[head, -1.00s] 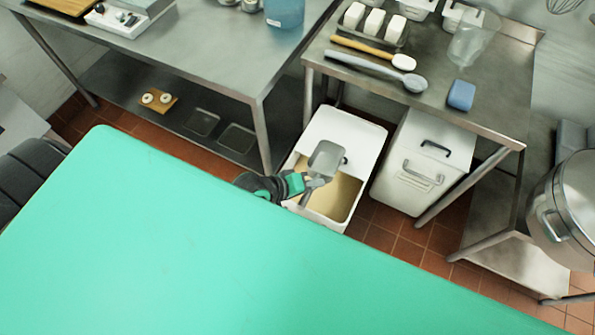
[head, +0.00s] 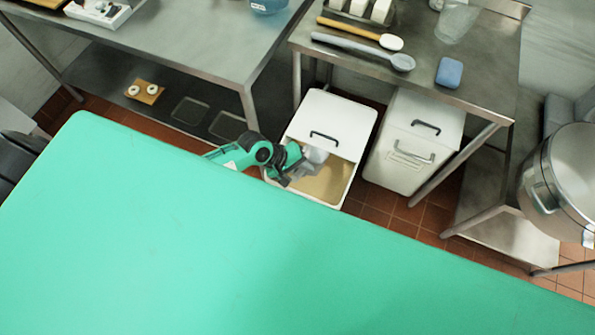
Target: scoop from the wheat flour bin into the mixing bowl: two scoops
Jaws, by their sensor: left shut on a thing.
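A white bin (head: 338,118) stands on the floor with its front part open and pale tan flour (head: 330,183) inside. Its white lid with a dark handle covers the back part. No label on it can be read. My left gripper (head: 292,168) is at the left side of the opening, shut on a grey scoop. The scoop (head: 315,157) is over or in the bin's opening, partly hidden by the gripper; I cannot tell whether it touches the flour. The mixing bowl is not seen. My right gripper is not in view.
A closed white bin (head: 408,150) stands just right of the open one. Above is a steel table (head: 440,60) with long-handled tools and a blue sponge (head: 449,72). Another steel table (head: 190,45) is at the left. A large metal pot (head: 570,190) is at the right.

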